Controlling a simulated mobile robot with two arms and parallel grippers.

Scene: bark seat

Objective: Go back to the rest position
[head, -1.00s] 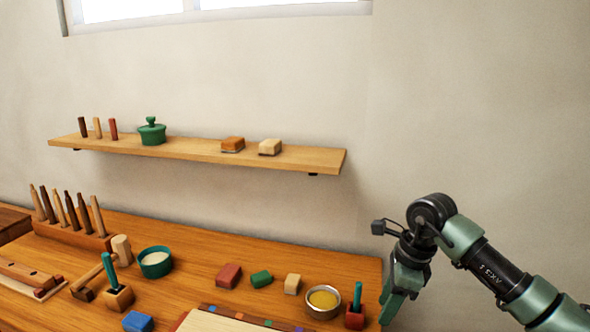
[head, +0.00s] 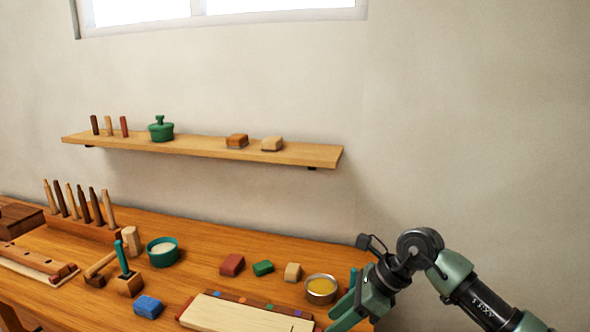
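My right arm comes in from the right, and its green gripper (head: 347,309) hangs at the right end of the workbench (head: 215,262), beside a bowl of yellow contents (head: 321,289). The fingers point down and left, and the view does not show clearly whether they are apart or closed. Nothing is clearly seen held in them. A teal handle tip (head: 353,277) shows right behind the gripper; its base is hidden. My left gripper is not in view.
A pale board (head: 240,316) lies at the bench front. Red (head: 232,265), green (head: 263,268), tan (head: 292,272) and blue (head: 148,306) blocks lie near it. A teal bowl (head: 162,252) stands left. A wall shelf (head: 205,146) is above. Space right of the bench looks free.

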